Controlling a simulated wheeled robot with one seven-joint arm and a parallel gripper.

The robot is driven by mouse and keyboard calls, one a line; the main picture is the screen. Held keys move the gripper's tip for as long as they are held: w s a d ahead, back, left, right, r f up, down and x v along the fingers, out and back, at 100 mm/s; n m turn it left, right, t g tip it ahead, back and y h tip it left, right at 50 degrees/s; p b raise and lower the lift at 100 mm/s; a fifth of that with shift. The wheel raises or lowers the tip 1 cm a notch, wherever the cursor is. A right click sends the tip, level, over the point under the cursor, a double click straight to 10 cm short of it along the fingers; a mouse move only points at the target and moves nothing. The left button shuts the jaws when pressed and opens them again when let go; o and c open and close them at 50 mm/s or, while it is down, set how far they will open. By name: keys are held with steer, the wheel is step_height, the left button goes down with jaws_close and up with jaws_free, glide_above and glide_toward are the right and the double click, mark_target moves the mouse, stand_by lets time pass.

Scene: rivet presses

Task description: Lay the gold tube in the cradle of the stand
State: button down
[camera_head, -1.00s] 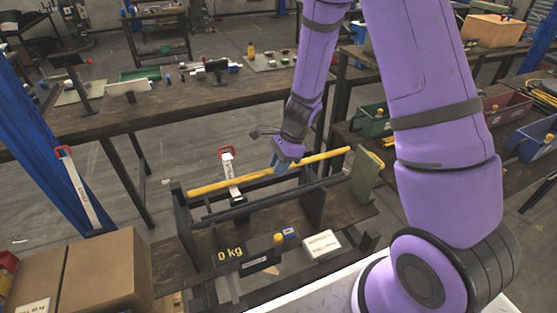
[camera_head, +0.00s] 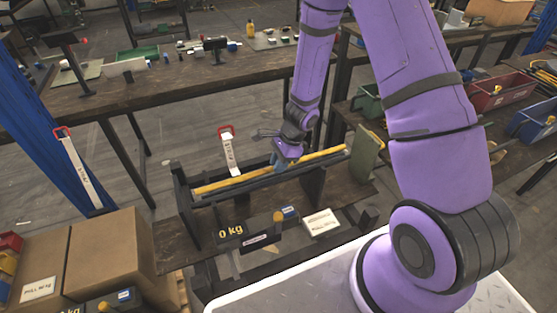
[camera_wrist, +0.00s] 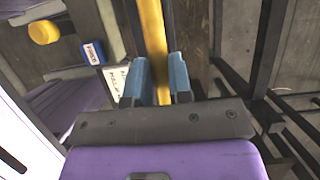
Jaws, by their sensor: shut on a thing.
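The gold tube (camera_head: 235,180) is a long yellow bar lying lengthwise along the dark stand (camera_head: 312,188) in the head view. My gripper (camera_head: 281,165) is shut on it right of its middle, from above. In the wrist view, the tube (camera_wrist: 152,30) runs up between the blue fingers of my gripper (camera_wrist: 160,62). The tube is just behind and close above the stand's front rail, nearly parallel to it. I cannot tell whether it touches the cradle, as the rail and gripper hide its underside.
The scale box reading 0 kg (camera_head: 245,230) and a white labelled box (camera_head: 321,222) sit in front of the stand. A grey-green plate (camera_head: 366,152) stands near the tube's right end. Cardboard boxes (camera_head: 110,250) are at lower left. A long workbench (camera_head: 190,92) stands behind.

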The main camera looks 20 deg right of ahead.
steer(key=c, duration=1)
jaws_free()
steer(key=shift+o, duration=0.2)
steer(key=v, duration=1)
steer(key=shift+d+r, duration=0.2)
steer(key=shift+r, duration=0.15)
